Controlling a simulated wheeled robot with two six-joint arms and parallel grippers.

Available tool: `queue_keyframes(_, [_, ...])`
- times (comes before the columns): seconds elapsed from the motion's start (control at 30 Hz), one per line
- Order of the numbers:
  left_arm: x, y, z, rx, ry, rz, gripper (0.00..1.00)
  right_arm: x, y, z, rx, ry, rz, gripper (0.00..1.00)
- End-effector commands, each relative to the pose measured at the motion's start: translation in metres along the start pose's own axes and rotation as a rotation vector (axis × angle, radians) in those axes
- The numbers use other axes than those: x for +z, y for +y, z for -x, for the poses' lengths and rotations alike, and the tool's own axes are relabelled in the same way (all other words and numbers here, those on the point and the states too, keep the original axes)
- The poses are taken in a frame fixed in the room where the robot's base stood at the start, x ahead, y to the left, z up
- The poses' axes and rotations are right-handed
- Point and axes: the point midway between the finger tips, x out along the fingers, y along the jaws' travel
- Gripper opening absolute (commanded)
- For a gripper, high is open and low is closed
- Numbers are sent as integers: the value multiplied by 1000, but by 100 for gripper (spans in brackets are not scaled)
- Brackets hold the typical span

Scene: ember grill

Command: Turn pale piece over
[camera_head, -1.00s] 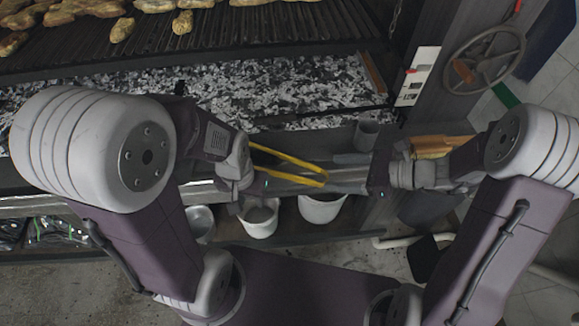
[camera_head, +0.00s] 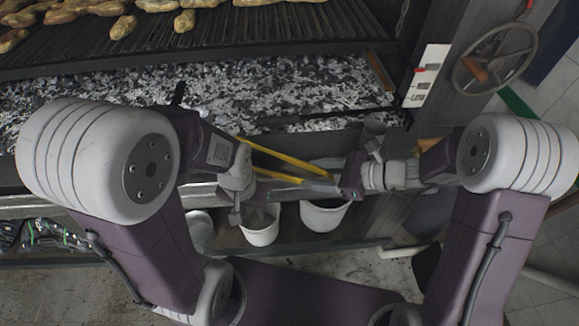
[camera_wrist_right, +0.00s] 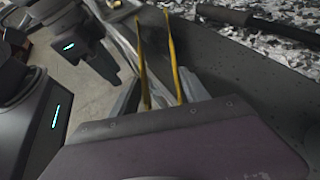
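Several tan pieces lie on the grill grate (camera_head: 215,42) at the top of the head view, among them one small piece (camera_head: 184,21) and another (camera_head: 123,27). I cannot tell which is the pale piece. Yellow-armed tongs (camera_head: 283,159) lie between my two grippers, spread to the left. Their yellow arms also show in the right wrist view (camera_wrist_right: 177,62). My right gripper (camera_head: 345,182) is at the tongs' right end; its grip is hidden. My left gripper (camera_head: 238,207) is near the tongs' left part; its finger opening is unclear.
A bed of grey embers (camera_head: 270,95) lies below the grate. White pots (camera_head: 259,229) and (camera_head: 324,216) stand on the lower shelf in front. A handwheel (camera_head: 494,60) is at the upper right, beside a white panel (camera_head: 427,75).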

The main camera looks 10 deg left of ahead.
Motion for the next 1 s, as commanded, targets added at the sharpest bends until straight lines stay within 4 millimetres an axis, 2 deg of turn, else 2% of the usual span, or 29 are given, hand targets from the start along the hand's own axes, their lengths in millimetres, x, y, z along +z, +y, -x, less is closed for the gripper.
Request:
queue_keyframes(0.07, [0, 0, 0, 0, 0, 0, 36, 0, 0, 0, 0, 0, 0, 51])
queue_keyframes(0.1, [0, 0, 0, 0, 0, 0, 36, 0, 0, 0, 0, 0, 0, 42])
queue_keyframes(0.23, [0, 0, 0, 0, 0, 0, 36, 1, 0, 0, 0, -1, 0, 38])
queue_keyframes(0.3, [0, 0, 4, 0, 0, 0, 36, 4, 0, 2, 0, -1, 0, 26])
queue_keyframes(0.37, [-1, 0, 10, 0, 0, 0, 36, 10, 0, 5, 0, -1, 1, 23])
queue_keyframes(1.0, [-10, 2, 92, 0, 0, 0, 36, 92, 0, 46, 0, -1, 1, 23])
